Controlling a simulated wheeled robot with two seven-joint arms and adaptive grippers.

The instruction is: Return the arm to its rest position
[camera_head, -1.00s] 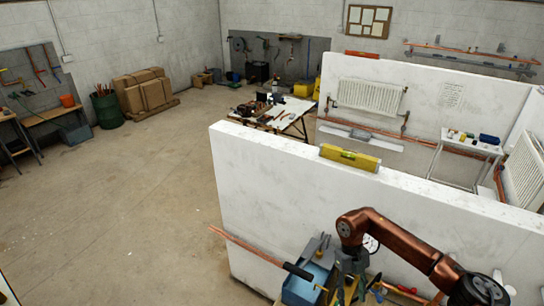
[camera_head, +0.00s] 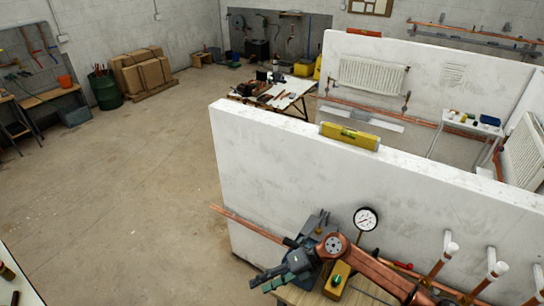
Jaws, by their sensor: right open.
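My right arm (camera_head: 375,272) is copper-coloured and comes in from the lower right, low over the near bench. My right gripper (camera_head: 262,281) points left and slightly down, past the bench's left end. Its jaws are open and I see nothing held in them. My left arm and gripper are not in view.
A pressure gauge (camera_head: 366,219) and several upright copper pipes with white ends (camera_head: 450,249) stand behind and right of my arm. A yellow box with a green knob (camera_head: 337,281) sits below it. A white partition wall (camera_head: 300,170) carries a yellow level (camera_head: 350,136).

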